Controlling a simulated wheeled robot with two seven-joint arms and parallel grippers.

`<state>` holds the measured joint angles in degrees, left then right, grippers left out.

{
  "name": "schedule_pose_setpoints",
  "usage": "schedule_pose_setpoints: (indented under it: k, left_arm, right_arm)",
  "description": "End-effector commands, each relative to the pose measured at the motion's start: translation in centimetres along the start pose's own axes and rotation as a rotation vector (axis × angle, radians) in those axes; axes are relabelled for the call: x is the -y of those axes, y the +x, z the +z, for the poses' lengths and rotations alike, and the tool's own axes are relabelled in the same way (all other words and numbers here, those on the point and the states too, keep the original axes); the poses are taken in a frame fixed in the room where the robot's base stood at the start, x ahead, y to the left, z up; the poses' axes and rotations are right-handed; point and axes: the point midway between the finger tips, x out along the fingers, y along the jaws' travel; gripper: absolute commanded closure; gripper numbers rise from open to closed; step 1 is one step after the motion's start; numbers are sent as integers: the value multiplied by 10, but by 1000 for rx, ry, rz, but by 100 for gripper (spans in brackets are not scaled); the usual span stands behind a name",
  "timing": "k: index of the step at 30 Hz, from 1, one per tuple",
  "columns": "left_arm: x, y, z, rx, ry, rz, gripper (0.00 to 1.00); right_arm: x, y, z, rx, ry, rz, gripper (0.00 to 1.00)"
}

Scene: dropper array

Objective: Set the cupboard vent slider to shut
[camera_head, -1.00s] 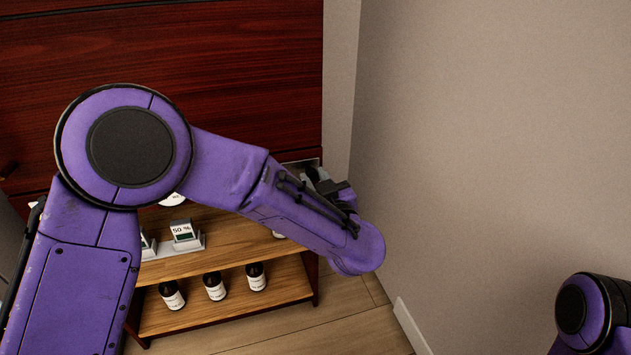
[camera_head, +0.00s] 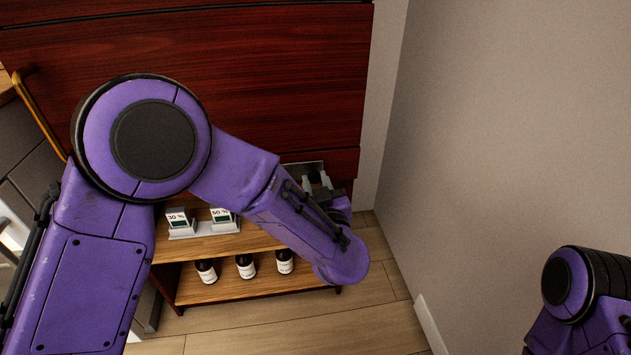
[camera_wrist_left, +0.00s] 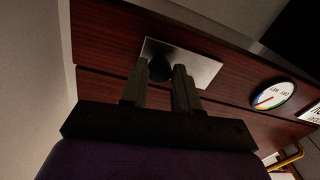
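The vent slider is a black round knob (camera_wrist_left: 160,67) on a bright metal plate (camera_wrist_left: 203,70) set in the dark red wood of the cupboard. In the left wrist view the knob sits toward the plate's left end. My left gripper (camera_wrist_left: 161,74) has one finger on each side of the knob, with a gap about as wide as the knob, and looks shut on it. In the head view my left gripper (camera_head: 318,181) is at the plate (camera_head: 301,167), low on the cupboard's right side, and the knob is hidden. My right gripper is out of view.
A round dial (camera_wrist_left: 272,95) is right of the plate in the wrist view. Below the cupboard (camera_head: 260,80), a wooden shelf (camera_head: 240,244) holds small percent-marked displays (camera_head: 222,219) and several dark bottles (camera_head: 245,266). A grey wall (camera_head: 500,150) stands to the right.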

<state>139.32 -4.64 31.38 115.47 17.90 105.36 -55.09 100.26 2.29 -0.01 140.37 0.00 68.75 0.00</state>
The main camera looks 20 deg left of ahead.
Motion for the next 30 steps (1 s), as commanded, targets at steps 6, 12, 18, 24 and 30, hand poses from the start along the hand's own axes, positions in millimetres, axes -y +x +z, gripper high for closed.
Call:
schedule_pose_setpoints:
  k: [6, 12, 18, 24, 30]
  left_arm:
    - [2, 0, 1, 1, 1, -7, 45]
    - [0, -4, 0, 1, 2, -2, 45]
    - [0, -44, -3, 1, 4, 0, 45]
    - [1, -88, -2, 0, 3, -3, 45]
    - [2, -105, 0, 0, 1, -6, 45]
  right_arm:
    - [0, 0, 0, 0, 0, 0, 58]
    - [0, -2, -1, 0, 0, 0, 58]
    - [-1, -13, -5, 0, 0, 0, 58]
    - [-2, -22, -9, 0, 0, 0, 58]
    - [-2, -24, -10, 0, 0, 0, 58]
